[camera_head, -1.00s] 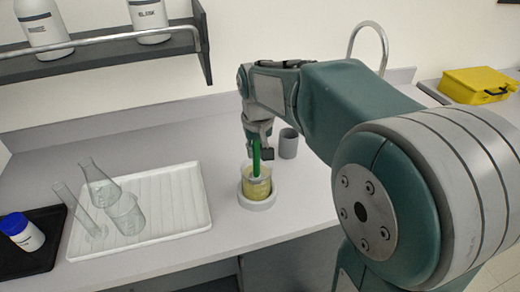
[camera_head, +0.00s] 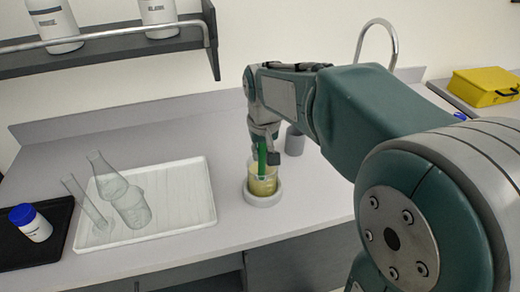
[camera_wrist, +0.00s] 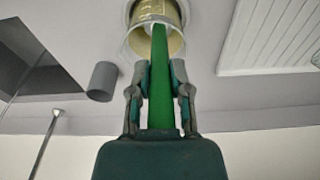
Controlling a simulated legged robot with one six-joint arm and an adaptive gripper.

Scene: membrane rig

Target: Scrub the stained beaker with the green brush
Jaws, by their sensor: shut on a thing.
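The stained beaker (camera_head: 264,186) has a yellowish-brown tint and stands upright in a pale round holder (camera_head: 263,200) on the bench. In the wrist view the beaker (camera_wrist: 172,12) is at the top, its mouth toward me. My gripper (camera_head: 266,156) is above the beaker, shut on the green brush (camera_head: 262,158). In the wrist view my gripper (camera_wrist: 161,72) has a finger on each side of the brush handle (camera_wrist: 161,90). The handle runs down into the beaker mouth. The brush head is inside the beaker and I cannot see it clearly.
A grey cup (camera_head: 295,141) stands just behind the beaker, to the right. A white ribbed tray (camera_head: 185,200) with clear glassware is on the left, beside a black tray (camera_head: 55,252) with a blue-capped bottle (camera_head: 30,222). A shelf (camera_head: 120,47) hangs above. A yellow case (camera_head: 484,87) is far right.

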